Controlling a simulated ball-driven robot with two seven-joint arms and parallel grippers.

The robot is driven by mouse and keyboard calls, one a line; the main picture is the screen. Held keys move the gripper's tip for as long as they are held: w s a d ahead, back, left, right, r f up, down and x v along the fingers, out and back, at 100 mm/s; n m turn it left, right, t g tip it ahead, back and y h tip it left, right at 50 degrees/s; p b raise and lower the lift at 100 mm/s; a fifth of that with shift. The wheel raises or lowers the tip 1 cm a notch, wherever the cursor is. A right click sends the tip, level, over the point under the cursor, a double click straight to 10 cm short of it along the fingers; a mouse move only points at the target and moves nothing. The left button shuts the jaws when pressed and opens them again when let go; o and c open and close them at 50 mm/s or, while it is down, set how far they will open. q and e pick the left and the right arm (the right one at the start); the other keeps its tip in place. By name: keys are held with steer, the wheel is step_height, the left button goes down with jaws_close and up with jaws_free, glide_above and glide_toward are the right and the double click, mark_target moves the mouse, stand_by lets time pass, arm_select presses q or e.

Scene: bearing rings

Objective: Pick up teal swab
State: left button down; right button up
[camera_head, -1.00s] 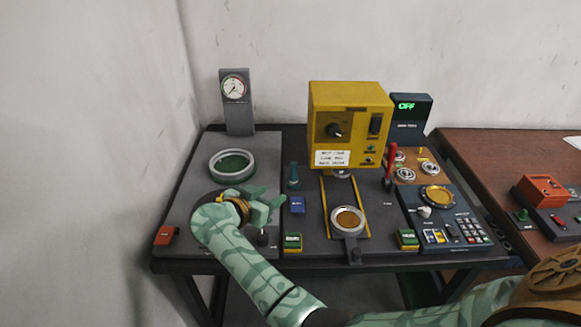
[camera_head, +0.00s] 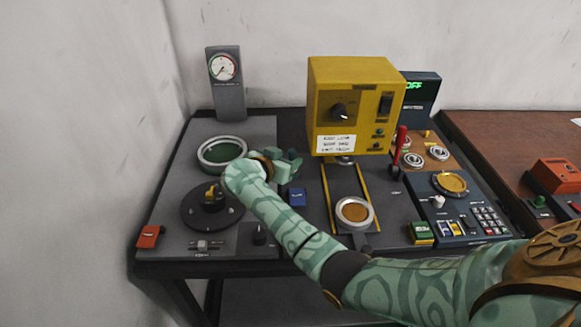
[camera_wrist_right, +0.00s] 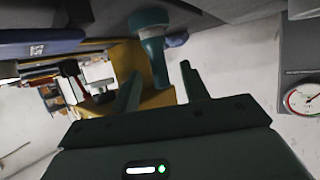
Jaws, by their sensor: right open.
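The teal swab (camera_wrist_right: 153,48) shows in the right wrist view as an upright teal piece with a wide round end, standing on the dark bench top, which appears upside down there. It lines up with the gap between the two fingers of my right gripper (camera_wrist_right: 161,82), with a finger on each side. Whether the fingers touch it, I cannot tell. In the head view my right gripper (camera_head: 287,166) is open over the bench, left of the yellow machine, and it hides most or all of the swab. My left gripper is not in view.
The yellow machine (camera_head: 348,80) stands just behind and right of the gripper. A blue block (camera_head: 297,197) sits close in front. To the left are a ring-shaped fixture (camera_head: 221,153), a dark turntable (camera_head: 190,222) and a gauge post (camera_head: 228,95). The red lever (camera_head: 400,145) stands further right.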

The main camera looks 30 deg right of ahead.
mark_target(290, 157)
steer(key=b+x, duration=0.1)
steer(key=x, duration=0.1)
steer(key=b+x, duration=0.1)
steer(key=x, duration=0.1)
steer(key=shift+d+f, duration=0.15)
steer(key=shift+f, duration=0.15)
steer(key=shift+w+d+b, duration=0.15)
steer(key=shift+d+b, duration=0.1)
steer(key=shift+b, duration=0.1)
steer(key=shift+r, duration=0.15)
jaws_close()
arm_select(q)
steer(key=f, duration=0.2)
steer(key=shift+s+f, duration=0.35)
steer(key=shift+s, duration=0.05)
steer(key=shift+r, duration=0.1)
arm_select(e)
steer(key=shift+r, duration=0.1)
